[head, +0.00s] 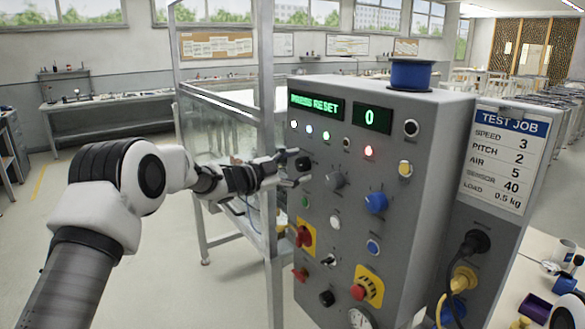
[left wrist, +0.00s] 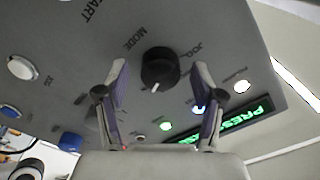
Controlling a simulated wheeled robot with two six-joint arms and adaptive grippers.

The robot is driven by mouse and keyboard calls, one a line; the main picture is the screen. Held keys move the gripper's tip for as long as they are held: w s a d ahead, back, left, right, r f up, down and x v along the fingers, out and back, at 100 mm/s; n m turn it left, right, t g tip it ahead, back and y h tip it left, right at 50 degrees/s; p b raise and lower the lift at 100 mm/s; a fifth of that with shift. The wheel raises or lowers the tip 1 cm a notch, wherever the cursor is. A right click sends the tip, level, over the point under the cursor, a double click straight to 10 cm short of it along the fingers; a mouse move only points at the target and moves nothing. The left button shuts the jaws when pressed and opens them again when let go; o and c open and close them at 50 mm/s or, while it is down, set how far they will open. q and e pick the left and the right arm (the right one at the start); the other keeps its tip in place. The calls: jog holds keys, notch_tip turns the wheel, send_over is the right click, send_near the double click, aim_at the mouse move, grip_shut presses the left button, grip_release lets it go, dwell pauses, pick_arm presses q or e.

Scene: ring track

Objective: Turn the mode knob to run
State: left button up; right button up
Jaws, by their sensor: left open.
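The mode knob (left wrist: 160,66) is a round black knob on the grey panel, under the label MODE in the left wrist view. Its white pointer mark points toward the bottom of that view; the JOG label is to its right. I cannot read a run label. In the head view the knob (head: 303,163) is partly behind my left gripper (head: 292,172), which reaches the panel's upper left. In the left wrist view my left gripper (left wrist: 162,75) is open, with one finger on each side of the knob. I cannot tell whether they touch it. My right gripper is not in view.
The control cabinet (head: 330,240) carries several other knobs, buttons and lamps below and right of the knob. Its display (head: 315,106) reads PRESS RESET. A clear-walled frame (head: 267,120) stands close behind my left forearm. A TEST JOB sheet (head: 505,160) hangs at right.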

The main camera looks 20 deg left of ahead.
pick_arm(q)
jog(key=v, duration=1.1)
jog(key=shift+s+a, duration=0.3)
